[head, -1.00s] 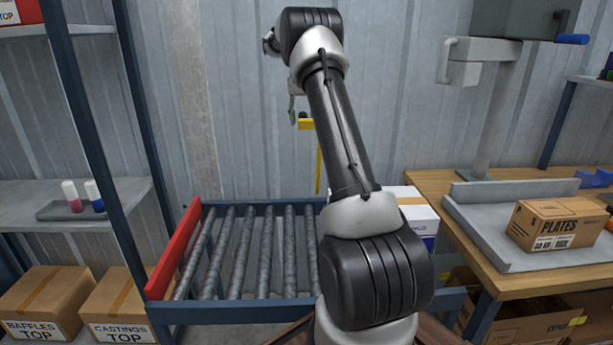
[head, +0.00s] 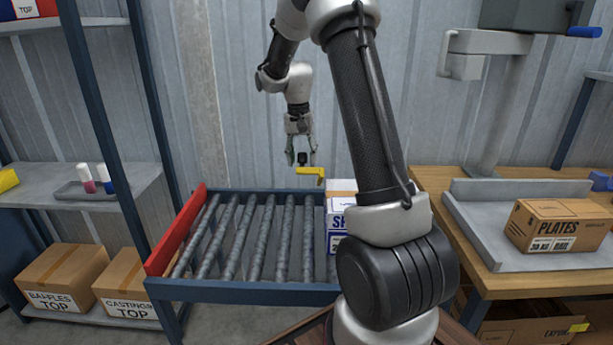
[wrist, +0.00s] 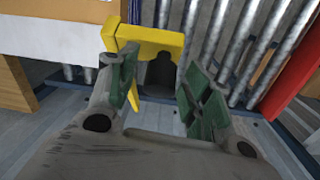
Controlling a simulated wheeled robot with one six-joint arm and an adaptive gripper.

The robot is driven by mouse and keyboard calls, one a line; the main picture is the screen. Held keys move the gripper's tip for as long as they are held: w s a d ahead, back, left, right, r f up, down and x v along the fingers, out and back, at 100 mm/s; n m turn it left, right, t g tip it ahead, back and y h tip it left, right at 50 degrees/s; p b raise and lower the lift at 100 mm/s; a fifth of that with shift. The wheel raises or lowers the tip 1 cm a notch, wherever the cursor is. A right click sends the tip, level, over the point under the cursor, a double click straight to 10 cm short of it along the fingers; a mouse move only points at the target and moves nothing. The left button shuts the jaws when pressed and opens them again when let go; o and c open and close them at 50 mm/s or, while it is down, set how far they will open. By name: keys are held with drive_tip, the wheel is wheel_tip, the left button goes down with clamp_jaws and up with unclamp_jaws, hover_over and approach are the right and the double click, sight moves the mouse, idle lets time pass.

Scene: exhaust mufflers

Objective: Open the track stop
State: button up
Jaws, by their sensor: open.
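A yellow bent bar (head: 310,171), which looks like the track stop, shows just behind the far edge of the roller track (head: 240,293). My gripper (head: 301,158) points down close above it, with its fingers apart. In the wrist view, the bar's yellow top (wrist: 150,36) runs across beyond and between the open green-padded fingers (wrist: 155,85), and its yellow leg goes down at the left. A dark knob-like part (wrist: 160,73) shows under the yellow top. I cannot tell whether the fingers touch the bar.
A white and blue box (head: 341,215) sits on the right part of the rollers, partly hidden by my arm. A red plate (head: 176,232) lines the track's left end. A workbench (head: 492,286) with a PLATES carton (head: 557,226) stands right. A shelf rack (head: 100,100) stands left.

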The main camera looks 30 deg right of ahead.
sight(302, 168)
drive_tip(key=s+f, duration=0.1)
drive_tip(key=a+f, duration=0.1)
drive_tip(key=s+a+f, duration=0.1)
drive_tip(key=shift+s+f, duration=0.25)
drive_tip(key=shift+s, duration=0.1)
drive_tip(key=r, duration=0.7)
drive_tip(key=shift+w+a+r, duration=0.1)
drive_tip(key=shift+w+r, duration=0.1)
drive_tip(key=shift+r, duration=0.15)
drive_tip(key=shift+w+f+n, duration=0.2)
drive_tip(key=shift+f+n, duration=0.05)
drive_tip(key=shift+n, duration=0.45)
drive_tip(key=f+n, duration=0.2)
drive_tip(key=n, duration=0.1)
drive_tip(key=shift+w+a+t, duration=0.15)
drive_tip(key=shift+w+t, duration=0.2)
drive_tip(key=shift+t, duration=0.05)
drive_tip(key=f+n, duration=0.1)
drive_tip(key=f, duration=0.1)
drive_tip(key=s+f+n, duration=0.1)
drive_tip(key=f, duration=0.2)
drive_tip(key=shift+s+f+n+y, duration=0.15)
drive_tip(key=shift+n+y, duration=0.15)
drive_tip(key=shift+s+d+f, duration=0.25)
drive_tip(key=shift+f, duration=0.2)
drive_tip(key=shift+r, duration=0.1)
